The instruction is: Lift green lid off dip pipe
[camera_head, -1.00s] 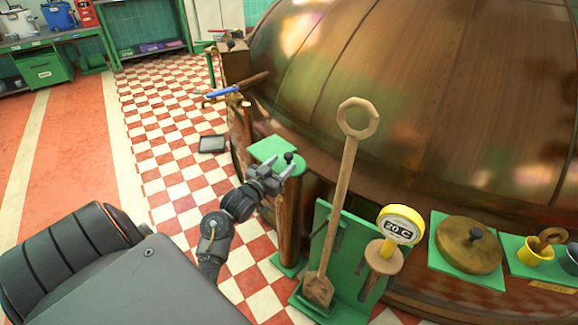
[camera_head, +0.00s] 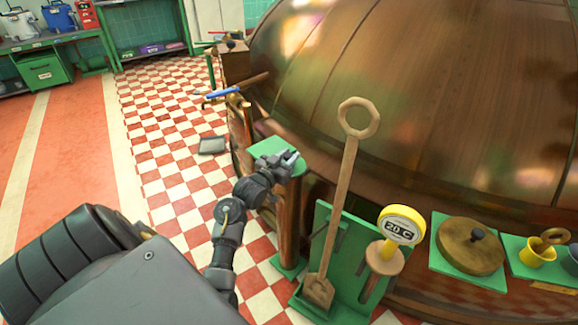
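The green lid (camera_head: 267,146) sits flat on top of the upright copper dip pipe (camera_head: 287,225), beside the big copper kettle. My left gripper (camera_head: 288,157) is over the right part of the lid, at the place of its dark knob. The gripper hides the knob. Its fingers look near each other, but I cannot tell if they are closed on the knob. I see no gap between lid and pipe. My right gripper is not in view.
The copper kettle (camera_head: 420,90) fills the right side. Checkered floor is open to the left.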

